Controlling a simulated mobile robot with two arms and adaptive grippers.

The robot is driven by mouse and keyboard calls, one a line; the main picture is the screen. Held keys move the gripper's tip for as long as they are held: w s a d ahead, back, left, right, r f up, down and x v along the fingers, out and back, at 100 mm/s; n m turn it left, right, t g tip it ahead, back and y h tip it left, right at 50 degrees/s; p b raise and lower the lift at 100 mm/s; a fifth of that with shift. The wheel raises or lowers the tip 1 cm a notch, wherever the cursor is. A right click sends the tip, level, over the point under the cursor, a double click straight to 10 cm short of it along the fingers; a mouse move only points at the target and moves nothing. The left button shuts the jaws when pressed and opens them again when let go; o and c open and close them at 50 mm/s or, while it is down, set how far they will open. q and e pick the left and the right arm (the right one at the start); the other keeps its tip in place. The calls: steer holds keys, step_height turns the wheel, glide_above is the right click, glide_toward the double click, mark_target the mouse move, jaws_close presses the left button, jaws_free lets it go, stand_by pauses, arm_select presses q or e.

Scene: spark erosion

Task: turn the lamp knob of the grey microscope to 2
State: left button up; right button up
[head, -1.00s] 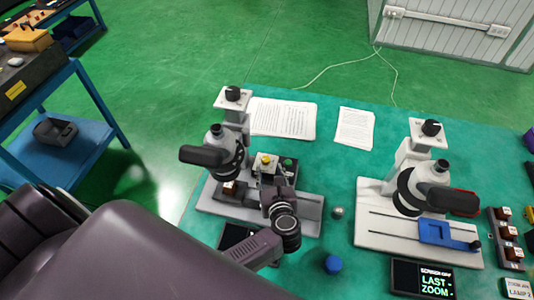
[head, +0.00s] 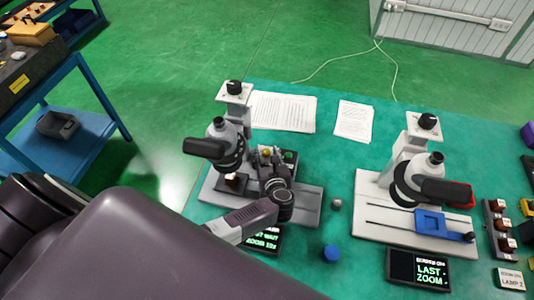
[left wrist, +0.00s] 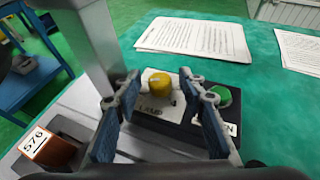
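The grey microscope (head: 240,110) stands on its flat base at the left of the green table, with a black knob (head: 234,87) on its column. A yellow knob (left wrist: 161,84) sits on a light plate marked "LAMP" (left wrist: 153,110), behind the base; its pointer setting is too small to read. In the head view the yellow knob (head: 267,153) is partly hidden by my gripper. My left gripper (left wrist: 160,90) is open, its fingers to either side of the knob with gaps showing. A green button (left wrist: 222,96) is close to the right finger. My right gripper is out of view.
A white microscope (head: 410,165) stands at right with a blue slide holder (head: 430,222). Small screens (head: 418,270) lie in front of both microscopes. A card (head: 510,279) reads "LAMP 2". Paper sheets (head: 283,112) lie behind. A block marked "576" (left wrist: 48,145) sits on the base.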

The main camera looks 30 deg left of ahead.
arm_select(q)
jaws_close()
steer(key=shift+d+f+m+h+b, duration=0.15)
steer(key=shift+d+m+h+b, duration=0.15)
steer(key=shift+h+b, duration=0.1)
steer(key=shift+s+a+m+t+h, duration=0.2)
steer(key=shift+a+m+t+h, duration=0.2)
steer(key=shift+m+t+h, duration=0.25)
steer(key=shift+m+t+h+p, duration=0.25)
steer(key=shift+m+h+p, duration=0.05)
steer(key=shift+m+h, duration=0.3)
steer(key=shift+o, duration=0.8)
jaws_free()
steer(key=shift+r, duration=0.2)
